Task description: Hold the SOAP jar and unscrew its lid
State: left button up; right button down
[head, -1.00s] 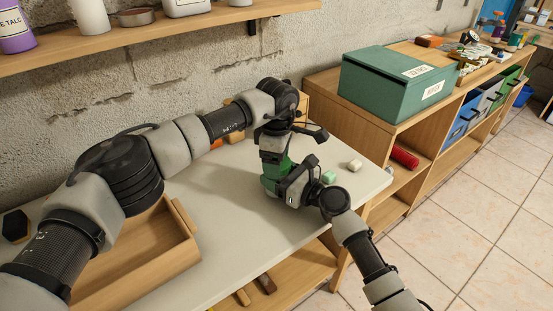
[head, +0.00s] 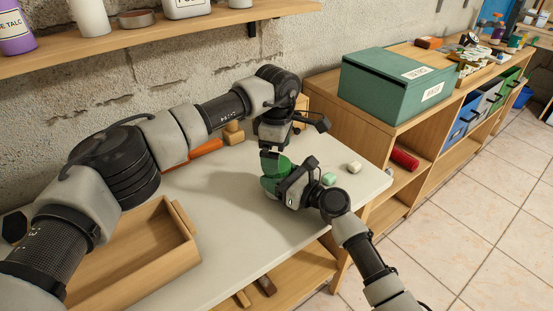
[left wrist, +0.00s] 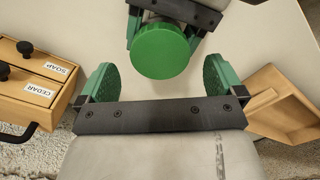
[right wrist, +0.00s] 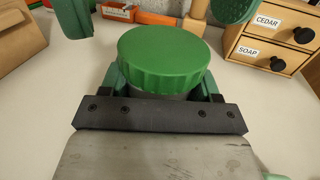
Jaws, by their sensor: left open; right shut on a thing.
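The jar's round green lid (right wrist: 165,55) sits on the jar, and a narrow strip of the grey jar body (right wrist: 160,95) shows below it. The jar's label is hidden. My right gripper (head: 284,183) is shut around the jar body, below the lid. My left gripper (head: 272,155) is open and empty above the jar. In the left wrist view its two green pads (left wrist: 160,80) stand wide apart, and the lid (left wrist: 160,50) shows beyond them, apart from both.
A small wooden drawer unit (right wrist: 270,40) has drawers labelled CEDAR and SOAP. An open wooden tray (head: 130,255) lies at the table's left. The table front is clear.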

pick_arm(q)
jog(key=shift+r, duration=0.85)
jog(key=shift+c, duration=0.5)
notch_tip(320, 180, up, 3)
jog(key=m, duration=0.3)
jog(key=shift+f, duration=3.9)
jog(key=c, duration=0.9)
jog(key=n, duration=0.3)
jog(key=o, duration=1)
